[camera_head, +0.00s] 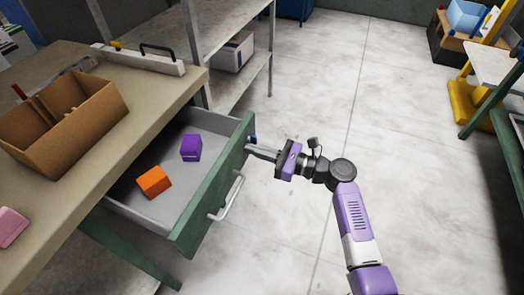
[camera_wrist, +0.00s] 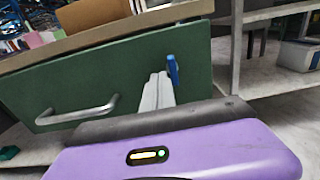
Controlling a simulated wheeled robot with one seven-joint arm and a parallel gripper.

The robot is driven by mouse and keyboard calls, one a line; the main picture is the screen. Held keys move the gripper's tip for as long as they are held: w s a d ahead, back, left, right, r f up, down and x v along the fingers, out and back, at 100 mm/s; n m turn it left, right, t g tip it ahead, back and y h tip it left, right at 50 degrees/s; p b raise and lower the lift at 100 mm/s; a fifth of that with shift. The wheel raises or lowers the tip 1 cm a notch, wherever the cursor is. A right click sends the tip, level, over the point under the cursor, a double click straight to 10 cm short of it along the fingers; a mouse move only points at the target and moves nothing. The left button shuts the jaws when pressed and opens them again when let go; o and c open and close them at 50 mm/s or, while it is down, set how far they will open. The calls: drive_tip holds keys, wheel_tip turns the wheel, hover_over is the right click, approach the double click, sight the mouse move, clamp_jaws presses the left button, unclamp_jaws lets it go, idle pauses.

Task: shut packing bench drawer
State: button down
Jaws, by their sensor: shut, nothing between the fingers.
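The packing bench drawer (camera_head: 212,193) stands pulled out from the bench (camera_head: 150,95), its green front facing right. Inside it lie a purple block (camera_head: 191,147) and an orange block (camera_head: 154,181). A silver bar handle (camera_head: 228,198) is on the front, and it also shows in the wrist view (camera_wrist: 77,115). My gripper (camera_head: 252,151) is shut and empty, with its fingertips at the far end of the drawer front, away from the handle. In the wrist view the closed fingers (camera_wrist: 158,92) point at the green front, beside a small blue piece (camera_wrist: 172,70). I cannot tell whether they touch it.
A cardboard box (camera_head: 65,120), a pink item (camera_head: 10,226) and a long pale tool with a black handle (camera_head: 140,58) are on the bench top. A grey shelf rack (camera_head: 270,50) stands behind. The floor to the right is clear up to a yellow stand (camera_head: 468,100).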

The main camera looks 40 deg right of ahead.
drive_tip(key=b+x, duration=0.3)
drive_tip(key=x, duration=1.7)
drive_tip(key=shift+w+a, duration=0.2)
drive_tip(key=shift+w, duration=0.1)
drive_tip(key=shift+w+a, duration=0.25)
drive_tip(key=shift+w, duration=0.2)
drive_tip(key=shift+w+a+r, duration=0.1)
drive_tip(key=shift+r, duration=0.05)
drive_tip(key=shift+a+r, duration=0.1)
drive_tip(key=shift+a, duration=0.05)
